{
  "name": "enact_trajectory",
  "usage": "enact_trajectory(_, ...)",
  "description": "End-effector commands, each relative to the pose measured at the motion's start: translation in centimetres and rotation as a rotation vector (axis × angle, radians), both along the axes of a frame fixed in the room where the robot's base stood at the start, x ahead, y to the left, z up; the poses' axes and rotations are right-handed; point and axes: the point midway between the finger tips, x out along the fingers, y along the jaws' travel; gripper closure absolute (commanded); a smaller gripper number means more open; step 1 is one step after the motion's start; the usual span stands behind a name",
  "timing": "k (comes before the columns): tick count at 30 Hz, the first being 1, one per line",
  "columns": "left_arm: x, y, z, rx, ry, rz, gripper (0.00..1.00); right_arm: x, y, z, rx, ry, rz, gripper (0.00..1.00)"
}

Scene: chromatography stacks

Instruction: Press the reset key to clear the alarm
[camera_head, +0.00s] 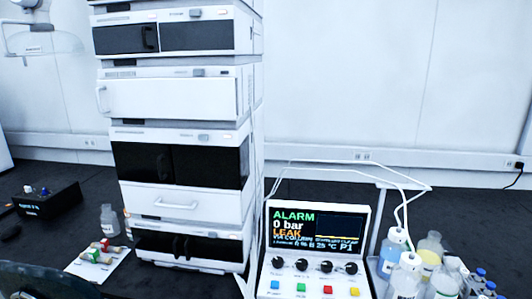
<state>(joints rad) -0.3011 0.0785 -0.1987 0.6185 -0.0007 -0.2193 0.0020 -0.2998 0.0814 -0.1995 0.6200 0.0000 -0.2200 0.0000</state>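The control box (316,250) stands at the bottom, right of the instrument stack. Its screen (318,228) reads ALARM in green, 0 bar in white and LEAK in orange. Below the screen is a row of black knobs (301,265). Under them are coloured keys: a blue key (275,284), a green key (301,287), a red key (327,289) and a yellow key (354,291). I cannot read which one is the reset key. Neither of my grippers can be made out in the head view.
The tall white stack (170,97) stands left of the control box. Capped bottles with tubing (405,276) crowd its right side. A white card with small coloured parts (100,262), a clear bottle (109,220) and a black box (45,201) lie left. A dark shape fills the bottom-left corner.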

Motion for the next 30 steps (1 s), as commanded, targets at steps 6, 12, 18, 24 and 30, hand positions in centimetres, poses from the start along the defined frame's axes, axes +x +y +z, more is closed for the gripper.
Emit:
enact_trajectory(6, 0.1, 0.03, 0.01, 0.001, -0.001, -0.002, 1.0, 0.03, 0.1, 0.0, 0.001, -0.001, 0.0, 0.49)
enact_trajectory(12, 0.12, 0.03, 0.01, 0.0, -0.001, -0.003, 1.0, 0.04, 0.21, -0.01, 0.002, -0.001, -0.001, 0.82)
enact_trajectory(18, 0.13, 0.0, 0.01, 0.0, -0.001, -0.003, 1.0, 0.03, 0.24, -0.01, 0.003, 0.0, -0.001, 1.0)
enact_trajectory(24, 0.14, -0.01, 0.01, 0.0, -0.001, -0.003, 1.0, 0.03, 0.24, -0.01, 0.003, 0.0, -0.001, 1.0)
enact_trajectory(30, 0.16, -0.01, 0.01, 0.0, -0.002, -0.003, 1.0, 0.02, 0.24, -0.01, 0.003, 0.0, -0.001, 1.0)
